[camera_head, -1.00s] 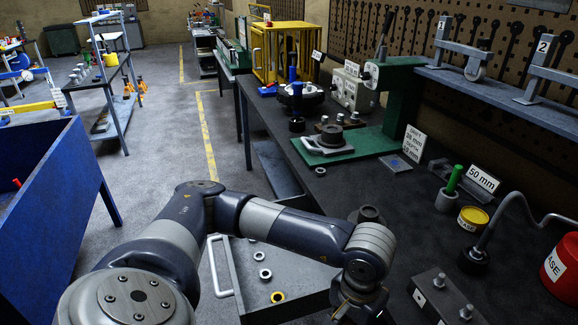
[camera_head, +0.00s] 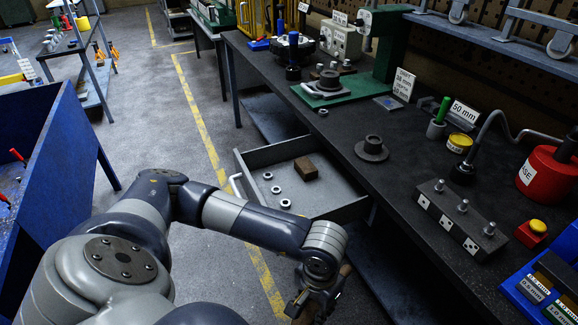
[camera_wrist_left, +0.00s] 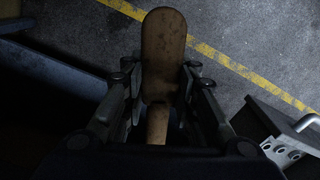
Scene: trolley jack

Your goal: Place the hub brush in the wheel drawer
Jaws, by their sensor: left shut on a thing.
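The hub brush (camera_wrist_left: 163,52) is brown; in the left wrist view its broad rounded end points away from me and a narrower neck runs back between the fingers. My left gripper (camera_wrist_left: 157,108) is shut on it. In the head view my left gripper (camera_head: 314,302) is low in front of the bench, on the near side of the open grey drawer (camera_head: 325,190) and outside it. There the brush is mostly hidden by the gripper. The drawer's corner also shows at lower right in the left wrist view (camera_wrist_left: 258,118). My right gripper is not in view.
The drawer holds several metal rings (camera_head: 277,190) and a brown block (camera_head: 306,168), with bare floor beside them. A dark flanged hub (camera_head: 372,148) and a stud block (camera_head: 455,218) stand on the bench (camera_head: 400,165). A blue bin (camera_head: 60,140) stands at left.

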